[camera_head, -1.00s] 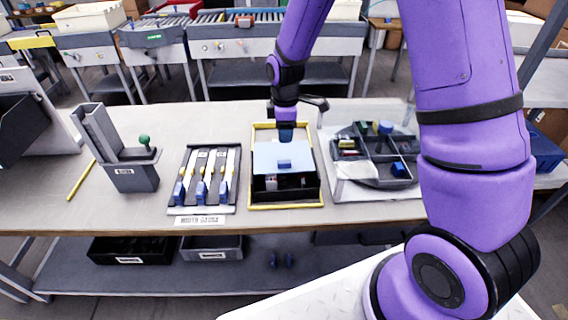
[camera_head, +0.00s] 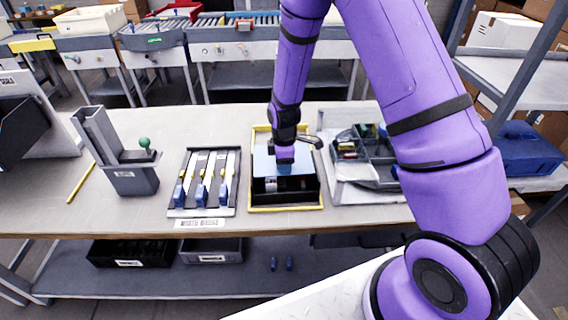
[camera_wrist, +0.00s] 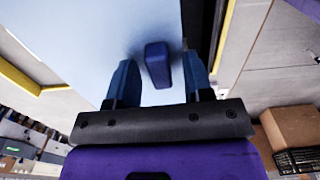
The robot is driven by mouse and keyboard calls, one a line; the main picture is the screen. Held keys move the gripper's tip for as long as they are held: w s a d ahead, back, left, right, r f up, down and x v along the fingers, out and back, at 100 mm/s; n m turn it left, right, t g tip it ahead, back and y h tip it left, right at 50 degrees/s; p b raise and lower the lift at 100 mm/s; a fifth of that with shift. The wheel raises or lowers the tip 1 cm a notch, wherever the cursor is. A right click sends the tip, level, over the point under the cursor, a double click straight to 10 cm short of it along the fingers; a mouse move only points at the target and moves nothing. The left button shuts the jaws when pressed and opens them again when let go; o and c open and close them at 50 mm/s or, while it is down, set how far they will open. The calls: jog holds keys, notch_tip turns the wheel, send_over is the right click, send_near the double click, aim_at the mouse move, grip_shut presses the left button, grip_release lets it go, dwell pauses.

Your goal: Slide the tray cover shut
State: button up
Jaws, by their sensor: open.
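The tray (camera_head: 319,190) is a dark box inside a yellow frame, at the middle of the bench. Its light blue cover (camera_head: 262,160) lies over the far part, and the near part of the tray is uncovered. The cover fills much of the wrist view (camera_wrist: 70,35). A blue handle block (camera_wrist: 157,64) stands up from the cover. My gripper (camera_wrist: 160,82) is open, with one blue finger on each side of the handle and a visible gap on both sides. In the head view my gripper (camera_head: 285,158) is over the cover and hides the handle.
A rack with several blue-handled tools (camera_head: 203,178) lies left of the tray. A grey holder with a green knob (camera_head: 132,172) stands farther left. A partitioned bin on a white base (camera_head: 345,180) is close on the right, partly behind my arm.

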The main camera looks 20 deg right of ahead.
grip_shut()
jog(key=s, duration=0.2)
jog(key=s+a, duration=0.1)
jog(key=s, duration=0.1)
jog(key=shift+s+a, duration=0.15)
jog(key=shift+s, duration=0.1)
grip_release()
notch_tip(320, 180, up, 11)
jog(key=shift+f, duration=0.15)
dwell(0.7)
